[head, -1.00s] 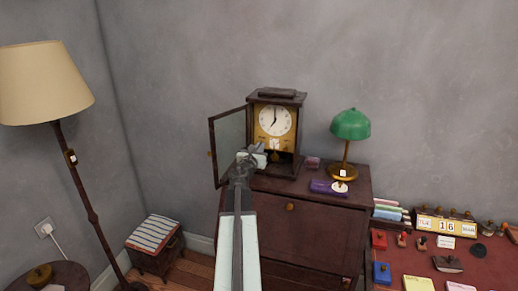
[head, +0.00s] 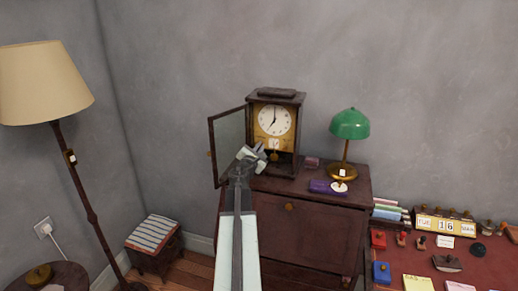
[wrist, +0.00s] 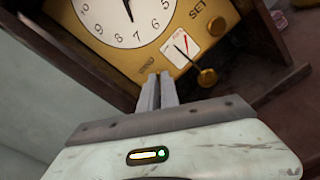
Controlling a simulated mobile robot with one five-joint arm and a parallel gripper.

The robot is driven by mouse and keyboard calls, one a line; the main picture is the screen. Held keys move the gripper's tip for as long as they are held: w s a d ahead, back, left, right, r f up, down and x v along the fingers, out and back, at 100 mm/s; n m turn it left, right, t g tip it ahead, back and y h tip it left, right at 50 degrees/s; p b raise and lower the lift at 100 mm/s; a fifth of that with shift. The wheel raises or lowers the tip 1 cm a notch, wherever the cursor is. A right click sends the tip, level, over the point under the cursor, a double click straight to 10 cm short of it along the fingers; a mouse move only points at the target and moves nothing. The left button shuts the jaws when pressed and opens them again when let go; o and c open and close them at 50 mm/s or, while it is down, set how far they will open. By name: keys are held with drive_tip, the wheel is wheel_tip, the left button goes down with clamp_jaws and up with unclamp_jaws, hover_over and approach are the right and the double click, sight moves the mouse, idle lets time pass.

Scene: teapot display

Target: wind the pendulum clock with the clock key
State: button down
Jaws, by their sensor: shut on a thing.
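The pendulum clock (head: 276,95) stands on the cabinet with its glass door (head: 229,148) swung open to the left. In the wrist view its gold dial plate (wrist: 98,48) is close and tilted, with a small red-and-white gauge (wrist: 183,47), a brass knob (wrist: 217,26) marked SET and a brass disc (wrist: 207,77). My gripper (head: 262,151) is at the open front of the clock. In the wrist view its two fingers (wrist: 156,80) are close together, their tips at the plate's lower edge. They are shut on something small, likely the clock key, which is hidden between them.
The cabinet (head: 310,232) carries a green lamp (head: 350,124) and a purple box (head: 323,187) right of the clock. The open door stands close to the left of my gripper. A red desk (head: 408,262) with many small items is at the right, a floor lamp (head: 40,85) at the left.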

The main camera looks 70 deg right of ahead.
drive_tip(key=m, duration=1.2)
drive_tip(key=shift+d+m, duration=0.1)
drive_tip(key=shift+m, duration=0.3)
idle(0.3)
drive_tip(key=c, duration=1.6)
unclamp_jaws()
drive_tip(key=shift+f, duration=0.1)
drive_tip(key=a, duration=0.7)
drive_tip(key=shift+s+a, duration=0.25)
drive_tip(key=shift+a, duration=0.15)
